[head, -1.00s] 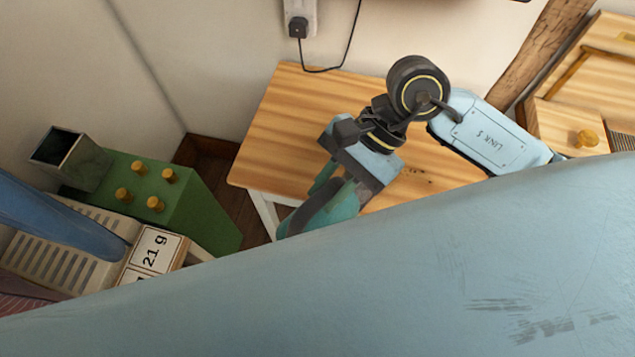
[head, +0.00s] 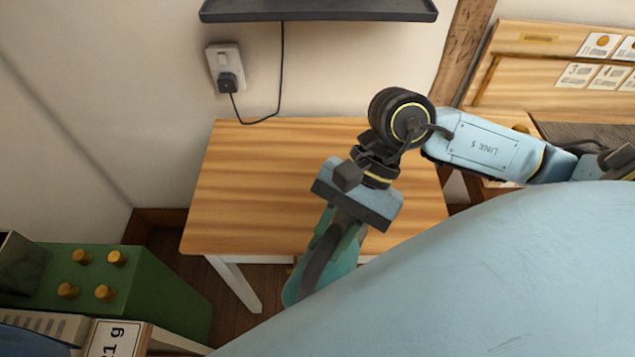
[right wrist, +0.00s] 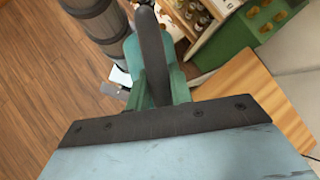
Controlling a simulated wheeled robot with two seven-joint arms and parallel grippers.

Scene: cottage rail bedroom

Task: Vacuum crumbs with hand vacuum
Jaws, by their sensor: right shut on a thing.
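My right gripper (head: 345,222) is shut on the hand vacuum (head: 328,262), a teal body with a dark grey handle. The vacuum hangs below the gripper, in front of the wooden table's near edge in the head view. It also shows in the right wrist view (right wrist: 155,65), beyond the gripper's dark-edged palm. Its lower end is hidden behind my pale blue body in the head view. The wooden table (head: 250,180) has a bare striped top where it shows. I cannot make out crumbs on it now; my arm covers part of the top. My left gripper is out of view.
A green block with brass knobs (head: 160,290) stands at the lower left. A dark wall shelf (head: 318,10) hangs above the table, and a cable runs down to a wall socket (head: 224,68). A wooden desk with cards (head: 560,60) stands at the right.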

